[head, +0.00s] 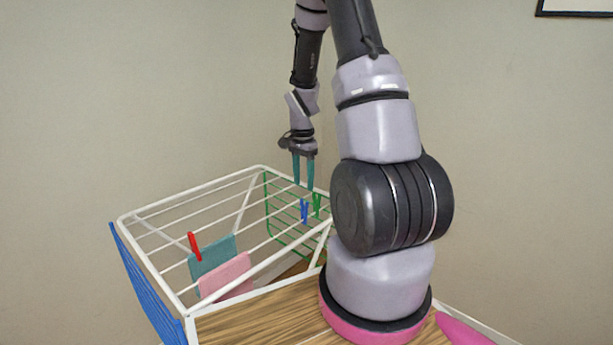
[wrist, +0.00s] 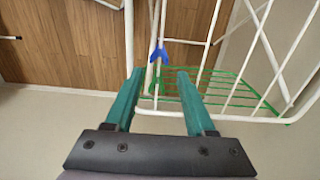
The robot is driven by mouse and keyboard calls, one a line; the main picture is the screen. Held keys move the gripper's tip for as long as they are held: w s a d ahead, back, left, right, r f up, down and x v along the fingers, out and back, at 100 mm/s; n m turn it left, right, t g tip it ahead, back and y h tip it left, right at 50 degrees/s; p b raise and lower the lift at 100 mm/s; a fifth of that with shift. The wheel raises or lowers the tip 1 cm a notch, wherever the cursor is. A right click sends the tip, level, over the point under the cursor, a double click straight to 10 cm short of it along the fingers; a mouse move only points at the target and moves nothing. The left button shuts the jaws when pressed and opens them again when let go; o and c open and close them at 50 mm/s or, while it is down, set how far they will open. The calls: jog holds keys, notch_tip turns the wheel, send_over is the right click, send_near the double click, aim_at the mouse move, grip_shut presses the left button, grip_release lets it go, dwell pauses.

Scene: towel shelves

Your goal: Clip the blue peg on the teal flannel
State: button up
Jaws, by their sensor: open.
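The blue peg (head: 304,211) is clipped on the rack near its green end. It also shows in the wrist view (wrist: 158,54), ahead of and between my fingertips. My gripper (head: 304,182) is open and empty, pointing down just above the blue peg, apart from it. Its teal fingers also show in the wrist view (wrist: 159,75). The teal flannel (head: 212,258) hangs over a rack bar at the left, with a red peg (head: 194,246) clipped at its left edge. The flannel is not in the wrist view.
A pink cloth (head: 226,277) hangs in front of the flannel. A green peg (head: 317,204) sits close to the right of the blue peg. The white rack (head: 187,189) has a blue side (head: 146,283) and a green wire side (head: 283,217). The bars between the pegs and flannel look clear.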

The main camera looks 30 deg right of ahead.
send_over(304, 219)
jog(key=shift+w+d+f, duration=0.1)
jog(key=shift+w+f, duration=0.05)
jog(key=shift+f, duration=1.3)
jog(key=shift+w+d+f, duration=0.1)
jog(key=shift+f, duration=1.4)
jog(key=shift+w+f, duration=0.15)
jog(key=shift+f, duration=1.3)
grip_shut()
notch_tip(304, 219, up, 7)
